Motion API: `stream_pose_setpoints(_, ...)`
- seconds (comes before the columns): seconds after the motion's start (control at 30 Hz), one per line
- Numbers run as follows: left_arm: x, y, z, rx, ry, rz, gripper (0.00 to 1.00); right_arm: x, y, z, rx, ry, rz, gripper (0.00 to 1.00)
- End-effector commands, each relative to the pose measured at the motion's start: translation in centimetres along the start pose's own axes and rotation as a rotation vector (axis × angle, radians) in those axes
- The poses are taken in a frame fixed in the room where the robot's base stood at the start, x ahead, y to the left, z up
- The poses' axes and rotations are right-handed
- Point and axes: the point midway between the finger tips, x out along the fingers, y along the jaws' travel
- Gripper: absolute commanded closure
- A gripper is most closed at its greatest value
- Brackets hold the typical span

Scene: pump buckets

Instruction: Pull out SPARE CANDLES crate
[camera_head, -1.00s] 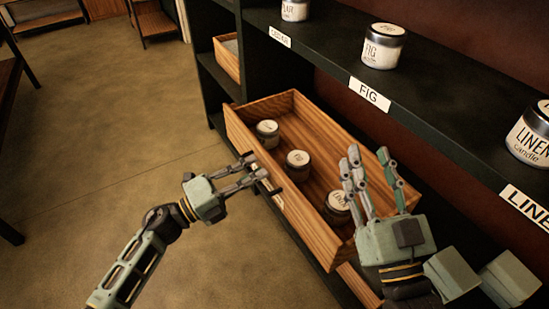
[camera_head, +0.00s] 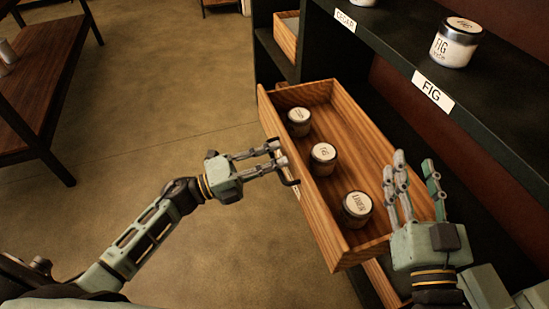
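A long wooden crate (camera_head: 325,222) juts out from the lower part of the dark shelf unit. Three lidded jar candles (camera_head: 322,153) stand inside it in a row. No lettering on its front can be read. My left gripper (camera_head: 281,155) is at the crate's outer front, its fingers reaching to a small dark handle (camera_head: 291,181). Whether they are closed around the handle or only beside it cannot be told. My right gripper (camera_head: 416,168) is open, its fingers spread and pointing up in front of the crate's right end. It partly hides that end.
A shelf board above bears FIG (camera_head: 433,91) and CEDAR (camera_head: 345,18) labels and a FIG jar (camera_head: 455,43). Another wooden crate (camera_head: 285,35) sits in the shelf behind. A wooden table (camera_head: 30,110) stands at left. The floor between is clear.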

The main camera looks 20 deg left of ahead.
Motion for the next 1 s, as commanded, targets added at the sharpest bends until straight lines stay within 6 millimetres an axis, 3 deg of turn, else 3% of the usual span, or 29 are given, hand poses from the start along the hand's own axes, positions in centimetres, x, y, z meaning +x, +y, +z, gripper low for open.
stream_pose_setpoints(0.37, -0.7, -0.1, 0.1, 0.000, -0.002, 0.000, 0.83, 0.0, 0.0, 0.0, 0.000, 0.002, -0.001, 0.60)
stream_pose_setpoints(0.8, -9.2, 0.1, 0.0, -0.002, -0.002, 0.002, 0.83, 0.0, 0.0, 0.0, 0.000, 0.002, 0.000, 0.60)
stream_pose_setpoints(1.0, -11.6, 0.0, 0.0, -0.001, -0.001, 0.001, 0.83, 0.0, 0.0, 0.0, 0.000, 0.002, 0.000, 0.60)
